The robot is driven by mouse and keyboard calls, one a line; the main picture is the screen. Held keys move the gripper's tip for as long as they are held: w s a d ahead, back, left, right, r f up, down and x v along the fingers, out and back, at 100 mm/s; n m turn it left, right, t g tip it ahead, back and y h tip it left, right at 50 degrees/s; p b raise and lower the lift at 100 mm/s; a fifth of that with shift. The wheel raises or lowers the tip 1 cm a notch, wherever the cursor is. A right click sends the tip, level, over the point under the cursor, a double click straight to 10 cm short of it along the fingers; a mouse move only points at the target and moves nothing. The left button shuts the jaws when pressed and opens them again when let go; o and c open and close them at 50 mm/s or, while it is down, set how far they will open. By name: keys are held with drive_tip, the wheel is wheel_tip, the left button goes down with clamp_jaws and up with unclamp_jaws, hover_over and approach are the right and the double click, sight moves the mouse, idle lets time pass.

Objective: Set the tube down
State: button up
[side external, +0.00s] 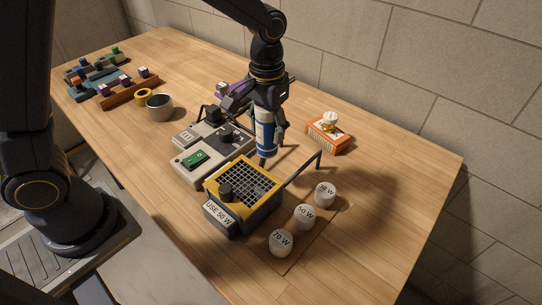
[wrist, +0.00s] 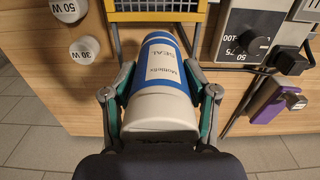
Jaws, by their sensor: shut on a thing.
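The tube (side external: 265,133) is blue and white and hangs upright in my gripper, above the table behind the yellow-topped box. In the wrist view the tube (wrist: 160,80) lies between the two fingers, with print on its label and a wide white end towards me. My gripper (wrist: 162,98) is shut on the tube, one finger on each side. In the side view my gripper (side external: 266,108) comes down from above around the tube's upper part. The tube's lower tip is near the table; I cannot tell whether it touches.
The yellow-topped box (side external: 243,185) with a grid and a "USE 50 W" label stands in front. A grey device (side external: 211,150) is left of the tube. An orange box (side external: 328,135) is to the right. Several white labelled knobs (side external: 305,216) stand front right. Bare table lies further right.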

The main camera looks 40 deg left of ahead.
drive_tip(key=shift+m, duration=0.3)
drive_tip(key=w+a, duration=0.2)
drive_tip(key=a, duration=0.1)
drive_tip(key=w+a, duration=0.1)
drive_tip(key=shift+a+f, duration=0.25)
drive_tip(key=shift+f, duration=0.15)
drive_tip(key=s+a+r+n, duration=0.15)
drive_tip(key=s+a, duration=0.35)
drive_tip(key=a, duration=0.8)
drive_tip(key=s+a+r, duration=0.2)
drive_tip(key=s+a, duration=0.2)
drive_tip(key=a, duration=0.8)
hover_over(203, 114)
drive_tip(key=shift+f, duration=6.7)
